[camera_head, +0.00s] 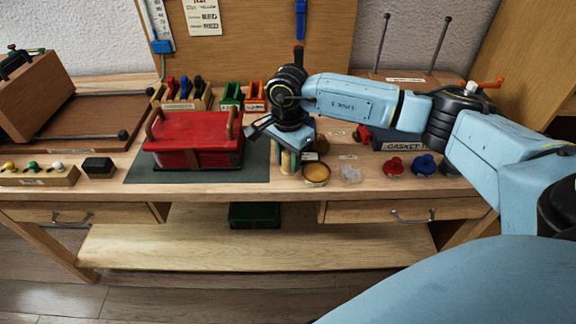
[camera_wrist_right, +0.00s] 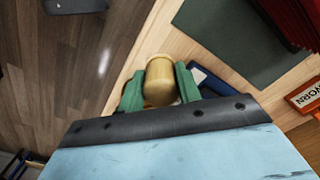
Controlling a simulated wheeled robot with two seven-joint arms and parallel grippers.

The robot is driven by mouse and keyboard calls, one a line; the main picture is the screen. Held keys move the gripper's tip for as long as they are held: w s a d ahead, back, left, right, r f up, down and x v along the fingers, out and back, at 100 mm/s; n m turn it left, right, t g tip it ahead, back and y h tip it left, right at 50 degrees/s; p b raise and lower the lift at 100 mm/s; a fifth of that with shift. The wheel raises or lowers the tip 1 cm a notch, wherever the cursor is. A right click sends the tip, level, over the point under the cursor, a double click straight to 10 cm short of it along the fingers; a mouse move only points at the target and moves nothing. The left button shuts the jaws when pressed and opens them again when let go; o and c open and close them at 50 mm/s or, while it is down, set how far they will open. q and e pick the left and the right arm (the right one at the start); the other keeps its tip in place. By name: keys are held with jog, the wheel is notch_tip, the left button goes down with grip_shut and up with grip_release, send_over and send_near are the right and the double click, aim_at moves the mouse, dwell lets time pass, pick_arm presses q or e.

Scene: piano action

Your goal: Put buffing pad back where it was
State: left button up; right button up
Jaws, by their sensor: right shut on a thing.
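My right gripper (camera_head: 290,161) is low over the front of the workbench, just right of the red box on the dark green mat. Its green fingers (camera_wrist_right: 160,88) are shut on a tan, rounded, cylinder-like piece (camera_wrist_right: 159,80), which I take to be the buffing pad. The piece points out between the fingertips in the right wrist view. In the head view the fingers and wrist hide most of it, and I cannot tell whether it touches the bench. My left gripper is not in view.
A red box (camera_head: 195,135) with handles stands on the green mat (camera_head: 257,168). A round tin with yellowish contents (camera_head: 316,173) sits close right of the gripper. Red (camera_head: 393,166) and blue (camera_head: 424,165) knobs stand farther right. The bench's front edge is near.

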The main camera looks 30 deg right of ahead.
aim_at(288, 153)
jog(key=shift+f, duration=1.4)
jog(key=shift+f, duration=0.1)
jog(key=o, duration=0.9)
notch_tip(288, 153, up, 12)
jog(key=shift+r+p, duration=0.15)
jog(key=shift+p, duration=0.2)
